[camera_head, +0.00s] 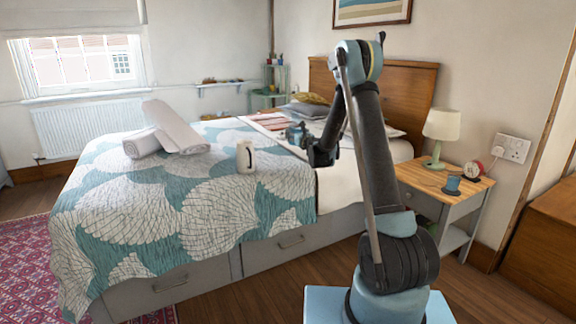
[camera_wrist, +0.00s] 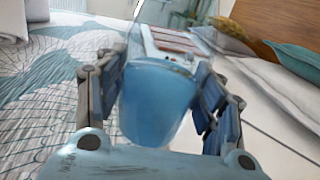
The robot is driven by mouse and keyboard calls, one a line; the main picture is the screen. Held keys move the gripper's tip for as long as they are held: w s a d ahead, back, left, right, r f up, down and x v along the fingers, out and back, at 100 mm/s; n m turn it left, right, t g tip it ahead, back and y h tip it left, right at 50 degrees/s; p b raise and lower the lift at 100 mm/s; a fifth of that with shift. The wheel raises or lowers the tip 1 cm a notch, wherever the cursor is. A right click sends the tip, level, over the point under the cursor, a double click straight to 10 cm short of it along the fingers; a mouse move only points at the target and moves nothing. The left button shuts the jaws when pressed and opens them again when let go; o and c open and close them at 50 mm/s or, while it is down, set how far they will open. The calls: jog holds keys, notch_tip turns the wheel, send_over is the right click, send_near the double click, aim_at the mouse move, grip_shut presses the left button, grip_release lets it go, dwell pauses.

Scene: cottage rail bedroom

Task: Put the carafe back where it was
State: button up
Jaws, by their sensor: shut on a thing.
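The carafe (camera_wrist: 158,100) is in my gripper in the wrist view. It looks like clear glass above and blue below, and the bed shows through its upper part. My gripper (camera_wrist: 160,85) has a finger on each side of it and is shut on it. In the head view my gripper (camera_head: 298,134) is over the far right part of the bed; the carafe is too small there to tell apart from the gripper's blue parts. The wooden bedside table (camera_head: 425,176) stands to the right of the bed.
A blue cup-like thing (camera_head: 452,185), a red and white round thing (camera_head: 473,170) and a lamp (camera_head: 441,128) stand on the bedside table. A white mug-like thing (camera_head: 245,157) and rolled towels (camera_head: 172,130) are on the bed (camera_head: 215,205). The table's front left top is bare.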

jog(key=shift+n+g+y, duration=0.3)
jog(key=shift+y, duration=0.2)
jog(key=a, duration=0.4)
jog(key=shift+r, duration=0.1)
jog(key=shift+f, duration=4.85)
jog(key=o, duration=1.6)
jog(key=shift+o, duration=0.2)
